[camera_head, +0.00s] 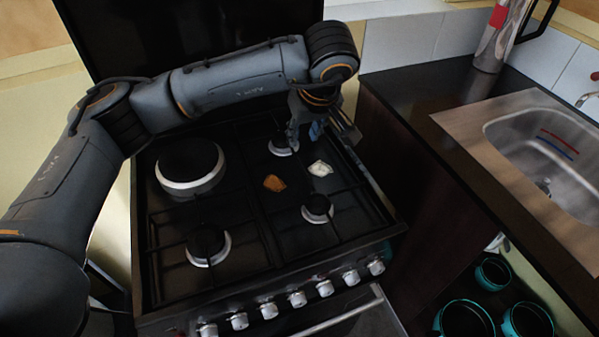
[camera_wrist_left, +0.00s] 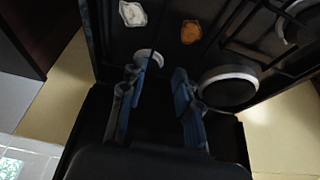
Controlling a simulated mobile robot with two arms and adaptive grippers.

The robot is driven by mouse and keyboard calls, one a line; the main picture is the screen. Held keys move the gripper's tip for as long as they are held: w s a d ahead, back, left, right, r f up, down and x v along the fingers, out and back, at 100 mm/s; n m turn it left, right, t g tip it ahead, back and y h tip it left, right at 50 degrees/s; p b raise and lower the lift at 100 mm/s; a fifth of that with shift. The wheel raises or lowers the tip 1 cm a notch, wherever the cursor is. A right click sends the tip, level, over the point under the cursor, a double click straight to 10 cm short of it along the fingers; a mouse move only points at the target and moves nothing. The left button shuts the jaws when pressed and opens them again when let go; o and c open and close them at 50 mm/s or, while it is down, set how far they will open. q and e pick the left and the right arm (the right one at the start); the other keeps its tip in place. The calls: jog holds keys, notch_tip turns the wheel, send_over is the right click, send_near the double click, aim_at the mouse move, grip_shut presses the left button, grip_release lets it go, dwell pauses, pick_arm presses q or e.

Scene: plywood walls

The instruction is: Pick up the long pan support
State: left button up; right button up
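Black pan support bars (camera_head: 262,222) lie across the dark stove top (camera_head: 160,283). They blend into it, so I cannot tell for sure which piece is the long one. Some bars also show at the upper right of the left wrist view (camera_wrist_left: 236,24). My left gripper (camera_head: 312,130) is above the back right part of the stove, by the back right burner (camera_head: 283,147). In the left wrist view its two blue fingers (camera_wrist_left: 158,78) are apart, with nothing visibly held between them. Whether they touch a bar is too dark to tell. My right gripper is not in view.
An orange-brown scrap (camera_head: 274,183) and a whitish scrap (camera_head: 320,168) lie on the stove between burners. A counter with a sink (camera_head: 545,140) stands to the right. Teal-rimmed pots (camera_head: 465,318) are below it. Knobs (camera_head: 297,299) line the stove's front.

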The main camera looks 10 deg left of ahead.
pick_arm(q)
jog(key=p, duration=0.1)
send_over(300, 162)
jog(key=s, duration=0.2)
notch_tip(300, 162, down, 7)
jog(key=p+x, duration=0.1)
jog(key=x, duration=0.2)
jog(key=d+p+x, duration=0.1)
jog(key=x, duration=0.1)
jog(key=shift+w+f, duration=0.25)
jog(key=shift+f, duration=0.25)
jog(key=shift+w+a+f, duration=0.1)
jog(key=shift+f, duration=0.2)
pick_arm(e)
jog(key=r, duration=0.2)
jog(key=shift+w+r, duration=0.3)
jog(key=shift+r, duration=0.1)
pick_arm(q)
jog(key=shift+c, duration=0.4)
grip_shut()
